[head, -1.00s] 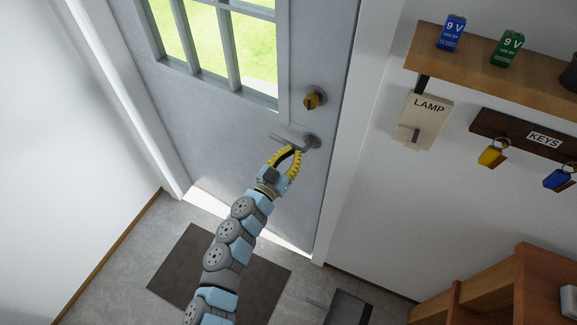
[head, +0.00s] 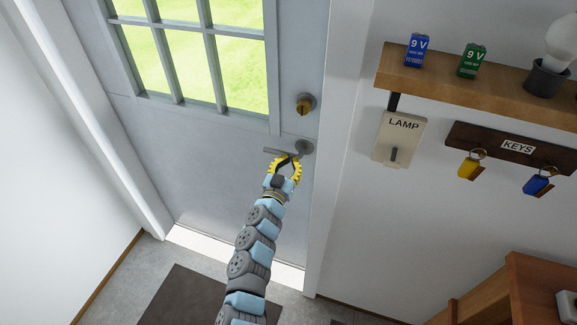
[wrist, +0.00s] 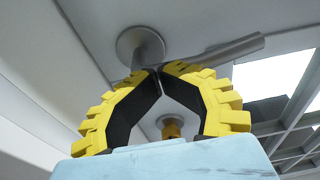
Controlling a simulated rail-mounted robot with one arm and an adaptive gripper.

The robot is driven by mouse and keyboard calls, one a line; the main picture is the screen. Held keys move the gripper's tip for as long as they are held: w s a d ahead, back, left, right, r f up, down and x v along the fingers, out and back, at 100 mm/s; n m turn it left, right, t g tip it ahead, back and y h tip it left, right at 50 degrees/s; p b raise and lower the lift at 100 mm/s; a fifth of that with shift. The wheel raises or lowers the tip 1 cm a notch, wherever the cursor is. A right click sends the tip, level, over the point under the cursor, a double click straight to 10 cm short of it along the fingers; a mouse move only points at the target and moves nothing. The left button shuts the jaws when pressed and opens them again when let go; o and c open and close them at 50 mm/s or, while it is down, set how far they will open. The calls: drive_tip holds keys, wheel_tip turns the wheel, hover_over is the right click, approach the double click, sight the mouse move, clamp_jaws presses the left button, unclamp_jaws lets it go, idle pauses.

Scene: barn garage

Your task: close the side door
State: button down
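The side door (head: 220,180) is grey with a paned window and fills the middle of the head view. Its right edge is close to the white frame (head: 335,150); I cannot tell whether it is flush. A bright strip shows along its bottom. The lever handle (head: 283,150) sticks out left from its round plate, below a brass lock (head: 304,104). My gripper (head: 286,160) is at the lever, its yellow fingers arched and their tips together. In the wrist view the tips (wrist: 160,72) overlap the lever (wrist: 235,47) near its neck; contact is unclear.
A white wall is at left. At right, a wooden shelf (head: 480,81) holds batteries and a bulb, above a lamp switch (head: 399,140) and a key rack (head: 510,145). A wooden cabinet (head: 525,285) stands lower right. A dark mat (head: 185,298) lies on the floor.

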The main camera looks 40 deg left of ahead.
drive_tip(key=shift+w+d+f, duration=0.1)
drive_tip(key=shift+w+f, duration=0.05)
drive_tip(key=shift+f, duration=0.3)
drive_tip(key=shift+r, duration=0.1)
drive_tip(key=p+v, duration=0.2)
drive_tip(key=v, duration=1.2)
drive_tip(key=shift+a, duration=0.35)
drive_tip(key=shift+r, duration=0.15)
